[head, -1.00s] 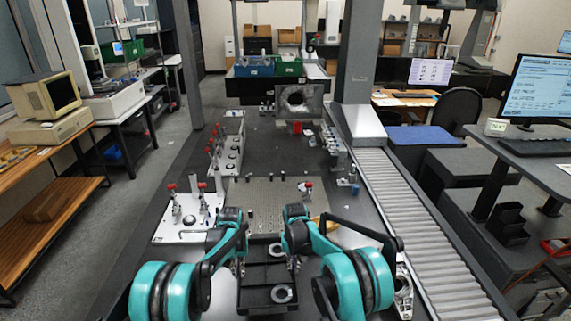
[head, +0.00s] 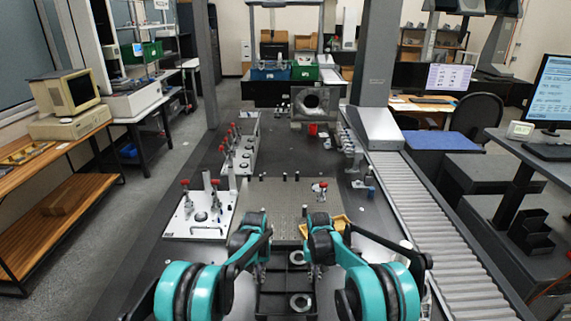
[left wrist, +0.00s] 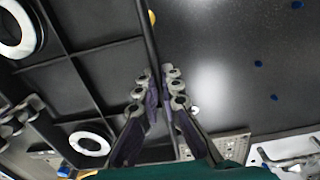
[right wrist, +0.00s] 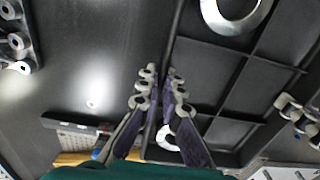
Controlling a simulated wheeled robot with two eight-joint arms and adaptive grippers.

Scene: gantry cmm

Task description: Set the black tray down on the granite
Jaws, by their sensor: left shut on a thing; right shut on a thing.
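The black tray (head: 275,305) is low in the head view, over the dark granite (head: 172,262). It has compartments, and metal rings (head: 300,302) lie in some of them. My left gripper (head: 263,270) is shut on the tray's left wall, which also shows between its fingers in the left wrist view (left wrist: 147,35). My right gripper (head: 314,268) is shut on the opposite wall, seen in the right wrist view (right wrist: 176,35). The tray looks about level. Its underside is hidden, so I cannot tell whether it touches the granite.
A perforated plate (head: 270,205) lies just beyond the tray, with a yellow-orange bin (head: 338,226) by my right gripper. A white fixture plate with red-topped clamps (head: 200,217) stands at the left. A roller conveyor (head: 425,220) runs along the right.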

